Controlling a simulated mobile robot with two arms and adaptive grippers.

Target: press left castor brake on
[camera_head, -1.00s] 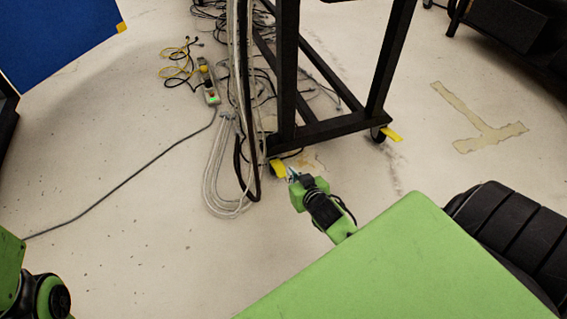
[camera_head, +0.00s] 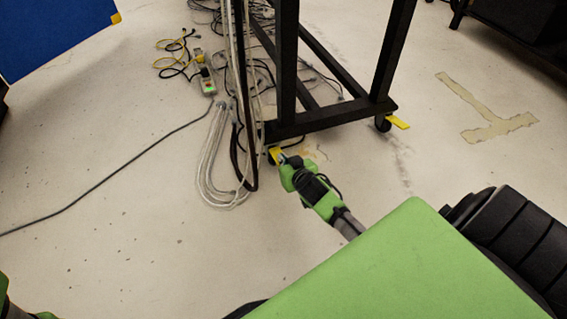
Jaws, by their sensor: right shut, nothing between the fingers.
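The left castor's yellow brake pedal (camera_head: 274,155) shows at the foot of the black trolley frame (camera_head: 330,118), at its near left corner. My right gripper (camera_head: 283,159) is shut and empty, its tip right at the pedal's right side. It covers part of the pedal and castor, and I cannot tell whether it touches. The other castor's yellow pedal (camera_head: 398,122) sticks out to the right at the frame's right corner. My left arm shows only as a green piece at the bottom left; its gripper is out of view.
Grey and black cables (camera_head: 222,165) hang in loops just left of the left castor. A power strip (camera_head: 206,78) and a tangle of cords lie behind. A blue panel (camera_head: 50,30) is at the top left. Floor to the front left is mostly clear.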

